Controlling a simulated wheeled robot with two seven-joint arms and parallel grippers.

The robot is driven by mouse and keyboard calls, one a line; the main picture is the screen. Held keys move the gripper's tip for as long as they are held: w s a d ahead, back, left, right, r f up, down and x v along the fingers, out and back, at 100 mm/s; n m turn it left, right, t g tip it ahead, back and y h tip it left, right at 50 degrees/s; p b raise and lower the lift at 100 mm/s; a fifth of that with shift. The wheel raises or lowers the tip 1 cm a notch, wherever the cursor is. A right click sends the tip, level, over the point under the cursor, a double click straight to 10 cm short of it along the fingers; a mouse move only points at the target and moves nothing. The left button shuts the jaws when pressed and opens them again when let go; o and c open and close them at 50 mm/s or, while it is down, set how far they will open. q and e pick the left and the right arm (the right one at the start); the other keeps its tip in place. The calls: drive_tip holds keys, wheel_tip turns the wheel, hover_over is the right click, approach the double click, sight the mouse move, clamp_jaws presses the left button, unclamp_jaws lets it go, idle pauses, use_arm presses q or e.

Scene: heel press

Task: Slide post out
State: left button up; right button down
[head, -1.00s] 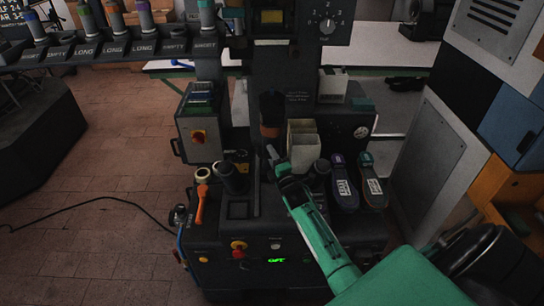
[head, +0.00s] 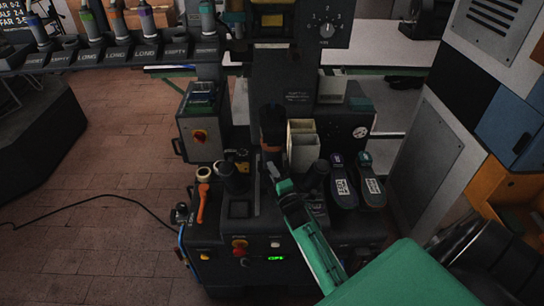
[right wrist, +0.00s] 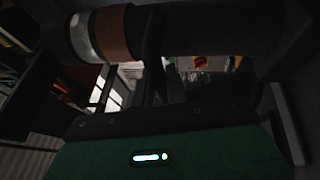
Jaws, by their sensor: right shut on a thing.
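The post (head: 272,122) is a dark upright cylinder with a copper-brown band near its lower end. It stands in front of the press column, above the machine's deck. My right gripper (head: 270,168) reaches in from the lower right and is shut on the post low down, near the band. In the right wrist view the post (right wrist: 205,32) lies across the top of the picture, with its brown band and grey end at left. A dark finger stands against it. The other finger is hard to make out. My left gripper is not in view.
A pale open box (head: 302,145) stands close right of the post. Two labelled shoe-like pieces (head: 357,183) lie further right. A dark cylinder (head: 232,178) and an orange handle (head: 203,203) stand left. A rack of labelled posts (head: 115,50) hangs upper left.

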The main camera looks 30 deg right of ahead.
drive_tip(key=s+a+p, duration=0.1)
drive_tip(key=s+a, duration=0.4)
drive_tip(key=s, duration=0.3)
drive_tip(key=shift+s+a+f+p, duration=0.2)
drive_tip(key=shift+s+p, duration=0.15)
drive_tip(key=shift+p, duration=0.05)
drive_tip(key=c, duration=1.7)
unclamp_jaws()
drive_tip(key=o, duration=0.3)
drive_tip(key=shift+s, duration=0.15)
drive_tip(key=shift+r, duration=0.15)
